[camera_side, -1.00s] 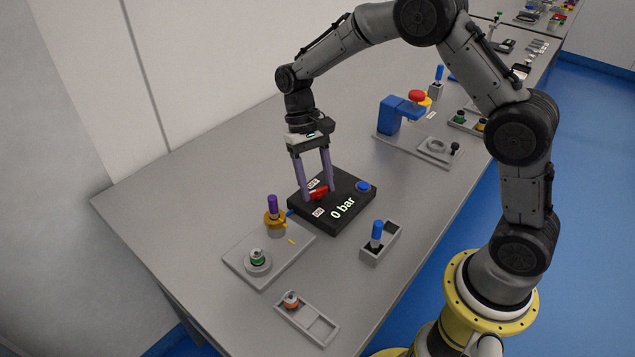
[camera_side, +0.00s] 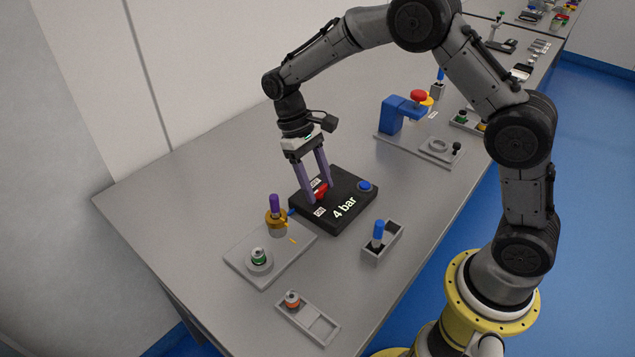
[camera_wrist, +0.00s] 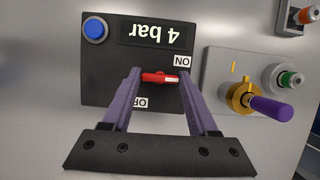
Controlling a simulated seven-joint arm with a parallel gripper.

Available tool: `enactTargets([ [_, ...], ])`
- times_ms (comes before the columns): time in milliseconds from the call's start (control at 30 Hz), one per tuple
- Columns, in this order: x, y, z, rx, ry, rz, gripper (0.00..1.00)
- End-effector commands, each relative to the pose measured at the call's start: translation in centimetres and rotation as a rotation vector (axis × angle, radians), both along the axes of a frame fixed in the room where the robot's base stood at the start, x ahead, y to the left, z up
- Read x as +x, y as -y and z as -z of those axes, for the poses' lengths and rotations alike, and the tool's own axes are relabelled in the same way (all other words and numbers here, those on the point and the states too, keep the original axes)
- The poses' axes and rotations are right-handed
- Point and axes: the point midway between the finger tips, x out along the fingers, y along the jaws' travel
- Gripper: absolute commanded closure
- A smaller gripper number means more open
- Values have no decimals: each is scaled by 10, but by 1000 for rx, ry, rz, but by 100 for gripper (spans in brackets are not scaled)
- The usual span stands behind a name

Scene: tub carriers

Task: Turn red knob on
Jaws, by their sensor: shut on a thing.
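The red knob (camera_side: 320,191) sits on a black box (camera_side: 345,188) whose display reads "4 bar". In the wrist view the red knob (camera_wrist: 160,77) lies lengthwise across the picture, its white-marked end by the ON label (camera_wrist: 183,62). The other label (camera_wrist: 141,102) is partly hidden by a finger. My gripper (camera_side: 319,192) reaches down to the box with its two purple fingers. In the wrist view my gripper (camera_wrist: 160,75) is shut on the red knob, one finger at each end.
A blue button (camera_side: 365,186) is on the same box. A grey plate (camera_side: 245,262) with a brass valve (camera_side: 276,218) and a green-banded part (camera_side: 258,257) stands to the left. A grey holder (camera_side: 385,243) with a blue-handled piece is to the right. Bare table lies behind the box.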

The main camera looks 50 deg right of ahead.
Motion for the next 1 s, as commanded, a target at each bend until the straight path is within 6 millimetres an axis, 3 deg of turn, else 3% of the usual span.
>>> enactTargets([
  [167, 1, 0, -1, 0, 3, -3, 96],
  [200, 1, 0, -1, 0, 3, -3, 35],
  [333, 1, 0, -1, 0, 2, -2, 12],
  [733, 3, 0, -6, 0, 2, 0, 10],
  [1000, 22, 0, -49, 0, 6, 0, 10],
])
